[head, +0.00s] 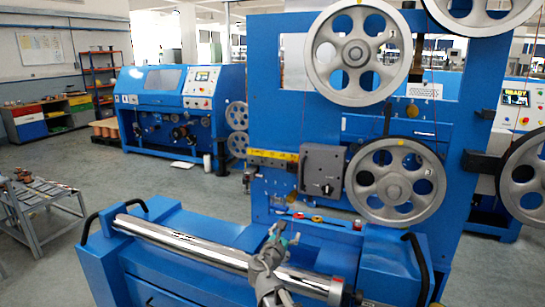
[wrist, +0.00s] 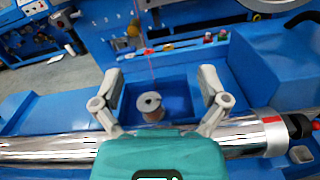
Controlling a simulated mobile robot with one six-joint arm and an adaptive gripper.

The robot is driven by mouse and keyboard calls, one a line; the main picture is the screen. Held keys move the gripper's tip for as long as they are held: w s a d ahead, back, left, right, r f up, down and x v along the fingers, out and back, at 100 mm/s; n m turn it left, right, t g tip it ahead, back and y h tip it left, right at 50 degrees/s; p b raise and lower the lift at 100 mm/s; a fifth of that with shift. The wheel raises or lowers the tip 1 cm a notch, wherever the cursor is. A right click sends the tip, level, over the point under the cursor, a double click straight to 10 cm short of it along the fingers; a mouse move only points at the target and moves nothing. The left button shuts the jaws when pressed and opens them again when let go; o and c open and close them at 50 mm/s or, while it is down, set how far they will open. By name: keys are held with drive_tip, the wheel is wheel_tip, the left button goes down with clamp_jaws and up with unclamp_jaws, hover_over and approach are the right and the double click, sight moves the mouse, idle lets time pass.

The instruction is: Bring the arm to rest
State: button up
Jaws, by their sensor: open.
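My gripper (head: 284,233) is in front of the blue machine in the head view, above the long polished roller. In the wrist view my gripper (wrist: 161,85) is open, with its two grey fingers spread apart. A small spool with a grey slotted top and a copper-coloured body (wrist: 152,112) shows between the fingers, in a blue recess (wrist: 183,88) beyond them. The fingers do not appear to touch it. A thin red line runs up from near the spool. The spool cannot be made out in the head view.
The polished roller (head: 180,243) runs across the machine's front, between black handles (head: 98,214). Large grey pulleys (head: 357,52) are on the upright blue panel, with a lower pulley (head: 395,182). A grey rack (head: 36,218) stands left. Open floor lies between it and the machine.

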drive_tip(key=s+d+f+m+g+b, duration=0.1)
drive_tip(key=s+d+f+m+g, duration=0.1)
drive_tip(key=d+f+m+g, duration=0.1)
drive_tip(key=s+d+f+m+g+b, duration=0.2)
drive_tip(key=s+d+f+m+g, duration=0.1)
drive_tip(key=d+f+m, duration=0.2)
drive_tip(key=s+d+f+m+g+h+b, duration=0.1)
drive_tip(key=s+d+f+m+g, duration=0.1)
drive_tip(key=d+f+m, duration=0.3)
drive_tip(key=shift+s+d+f+m+g+b, duration=0.1)
drive_tip(key=shift+s+f+m+g+b, duration=0.2)
drive_tip(key=shift+f+m, duration=0.35)
drive_tip(key=shift+s+f+m+g+b, duration=0.1)
drive_tip(key=shift+s+f+m, duration=0.35)
drive_tip(key=shift+m, duration=0.2)
drive_tip(key=s+f+m+g+y+b, duration=0.5)
drive_tip(key=s+f+m+g+y, duration=0.3)
drive_tip(key=s+f+m, duration=0.55)
wheel_tip(320, 180, up, 17)
drive_tip(key=p, duration=1.7)
drive_tip(key=shift+s+a+r, duration=0.2)
drive_tip(key=shift+a, duration=0.05)
drive_tip(key=shift+m, duration=0.25)
